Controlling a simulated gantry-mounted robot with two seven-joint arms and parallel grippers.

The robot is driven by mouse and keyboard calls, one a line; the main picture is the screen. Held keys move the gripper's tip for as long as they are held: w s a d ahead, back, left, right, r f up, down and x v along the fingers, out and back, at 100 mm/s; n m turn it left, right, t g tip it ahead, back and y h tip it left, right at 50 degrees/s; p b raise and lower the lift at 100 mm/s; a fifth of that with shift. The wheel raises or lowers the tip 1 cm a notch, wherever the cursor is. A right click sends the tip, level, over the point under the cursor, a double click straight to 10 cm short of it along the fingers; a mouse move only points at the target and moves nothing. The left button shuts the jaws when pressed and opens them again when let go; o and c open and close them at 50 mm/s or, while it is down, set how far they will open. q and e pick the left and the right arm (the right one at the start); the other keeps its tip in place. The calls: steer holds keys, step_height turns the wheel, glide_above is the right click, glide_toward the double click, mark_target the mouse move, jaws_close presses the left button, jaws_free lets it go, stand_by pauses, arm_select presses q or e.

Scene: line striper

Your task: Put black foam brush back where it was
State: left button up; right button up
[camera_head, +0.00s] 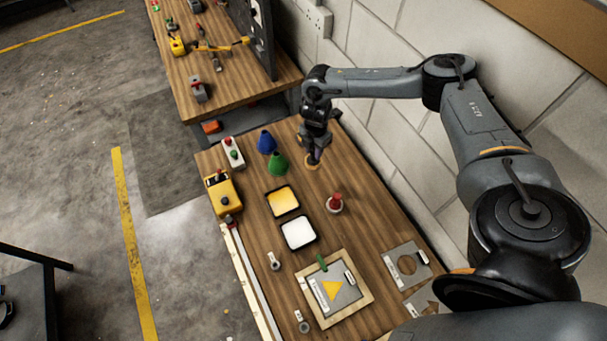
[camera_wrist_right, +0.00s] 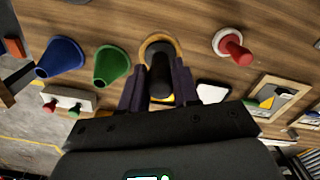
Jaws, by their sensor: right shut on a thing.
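My right gripper (camera_head: 314,150) is over the far right part of the wooden workbench, beside the green cone. It is shut on the black foam brush (camera_wrist_right: 160,75), which shows as a dark cylinder between the fingers in the right wrist view. A tan ring (camera_head: 312,162) lies on the bench right at the brush's end; it also shows in the right wrist view (camera_wrist_right: 161,40). I cannot tell whether the brush is inside the ring or just above it. A red-handled brush (camera_head: 336,202) stands in its own holder nearer me. My left gripper is not in view.
A blue cone (camera_head: 266,142) and a green cone (camera_head: 277,164) stand left of the gripper. A yellow paint tray (camera_head: 283,201), a white paint tray (camera_head: 298,233) and a framed stencil board (camera_head: 336,288) lie nearer. A block wall (camera_head: 400,145) borders the right side.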

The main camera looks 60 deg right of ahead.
mark_target(319, 162)
steer(key=shift+s+d+f+b, duration=0.25)
steer(key=shift+s+f+b, duration=0.15)
steer(key=shift+s+f, duration=0.6)
step_height(319, 162, down, 4)
steer(key=b, duration=0.3)
steer(key=shift+r, duration=0.2)
step_height(319, 162, down, 4)
steer(key=b, duration=0.5)
steer(key=shift+f, duration=0.15)
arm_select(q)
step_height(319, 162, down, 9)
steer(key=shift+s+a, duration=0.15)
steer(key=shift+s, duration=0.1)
arm_select(e)
steer(key=shift+w, duration=0.1)
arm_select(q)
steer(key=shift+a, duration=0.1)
arm_select(e)
steer(key=o, duration=0.9)
steer(key=shift+o, duration=0.2)
